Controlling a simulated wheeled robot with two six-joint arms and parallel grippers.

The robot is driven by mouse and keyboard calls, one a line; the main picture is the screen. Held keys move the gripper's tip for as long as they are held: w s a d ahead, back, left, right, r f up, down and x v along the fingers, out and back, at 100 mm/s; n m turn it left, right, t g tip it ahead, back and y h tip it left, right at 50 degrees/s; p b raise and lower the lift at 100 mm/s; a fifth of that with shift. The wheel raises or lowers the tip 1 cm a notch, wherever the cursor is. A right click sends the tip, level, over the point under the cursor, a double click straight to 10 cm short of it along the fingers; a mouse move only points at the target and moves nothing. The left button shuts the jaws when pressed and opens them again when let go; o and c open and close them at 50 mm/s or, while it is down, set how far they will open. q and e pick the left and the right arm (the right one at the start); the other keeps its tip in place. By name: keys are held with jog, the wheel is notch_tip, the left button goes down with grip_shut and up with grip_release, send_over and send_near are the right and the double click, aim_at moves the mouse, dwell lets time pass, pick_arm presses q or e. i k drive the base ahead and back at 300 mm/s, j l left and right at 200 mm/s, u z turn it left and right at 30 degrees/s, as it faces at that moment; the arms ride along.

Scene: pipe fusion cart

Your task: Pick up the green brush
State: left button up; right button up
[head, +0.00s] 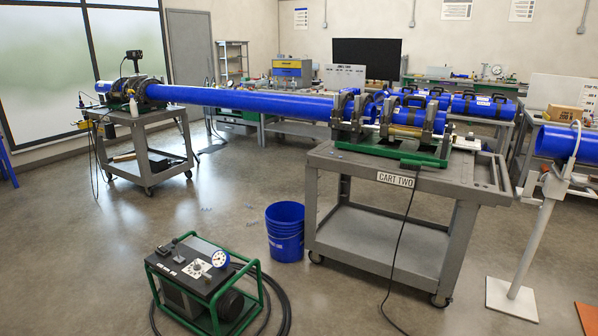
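I cannot make out a green brush in the head view. Neither of my grippers is in view. The cart labelled CART TWO (362,172) stands right of centre. On it a green-based clamp machine (388,152) grips the blue parts at the right end of a long blue pipe (235,98). The far end of the pipe rests in another clamp machine (130,90) on a second grey cart (165,117) at the left. The parts behind the clamps are partly hidden.
A blue bucket (285,232) stands on the floor left of the near cart. A green-framed power unit (205,285) with black hoses sits in front of it. A pipe stand (530,245) holds a blue pipe (567,144) at the right. The floor at left is open.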

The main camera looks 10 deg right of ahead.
aim_at(413, 163)
jog(key=i+z, duration=0.2)
jog(key=i, duration=0.45)
jog(key=i+z, duration=0.15)
jog(key=i, duration=0.5)
jog(key=i+j+z, duration=0.2)
jog(key=i, duration=0.45)
jog(key=l, duration=0.1)
